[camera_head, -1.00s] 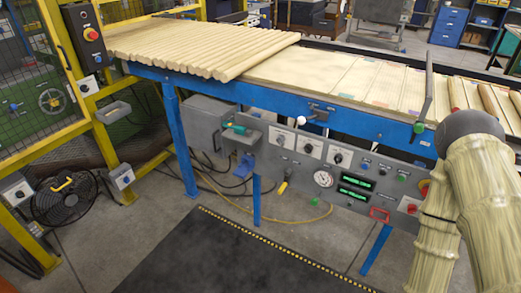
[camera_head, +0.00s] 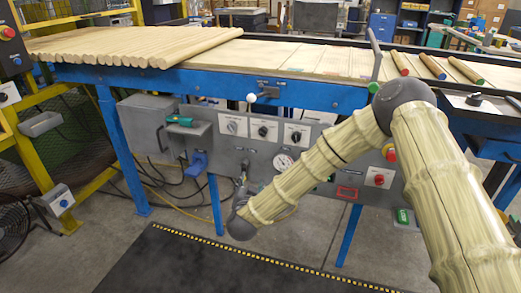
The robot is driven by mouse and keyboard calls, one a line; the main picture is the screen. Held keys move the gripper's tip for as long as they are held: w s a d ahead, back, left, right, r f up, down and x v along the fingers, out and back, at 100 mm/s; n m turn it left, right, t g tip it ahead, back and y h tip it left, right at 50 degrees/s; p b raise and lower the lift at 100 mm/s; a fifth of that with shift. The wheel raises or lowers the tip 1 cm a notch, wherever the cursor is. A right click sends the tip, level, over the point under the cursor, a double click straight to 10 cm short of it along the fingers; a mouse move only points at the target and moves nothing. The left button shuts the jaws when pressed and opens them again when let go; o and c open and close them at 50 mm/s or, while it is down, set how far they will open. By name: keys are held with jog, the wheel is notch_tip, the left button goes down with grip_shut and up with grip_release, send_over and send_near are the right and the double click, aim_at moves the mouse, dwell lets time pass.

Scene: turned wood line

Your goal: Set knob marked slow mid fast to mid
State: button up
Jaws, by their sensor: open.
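Three selector knobs on white plates sit side by side on the grey control panel: a left knob (camera_head: 232,127), a middle knob (camera_head: 263,131) and a right knob (camera_head: 296,135). Their lettering is too small to read, so I cannot tell which is marked slow mid fast, nor its setting. My gripper (camera_head: 241,187) is small and partly seen in front of the panel's lower edge, below the left and middle knobs and apart from them. It is open and appears empty. My forearm crosses the panel and hides its lower middle part.
A pressure gauge (camera_head: 284,162) sits beside my forearm. A dark mat (camera_head: 200,265) covers the floor.

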aim_at(261, 135)
jog(key=w+r+m+t+h+b, duration=0.2)
jog(key=w+r+m+h+b, duration=0.25)
jog(key=r, duration=0.55)
jog(key=x, duration=1.2)
jog(key=shift+w, duration=0.35)
jog(key=c, duration=1)
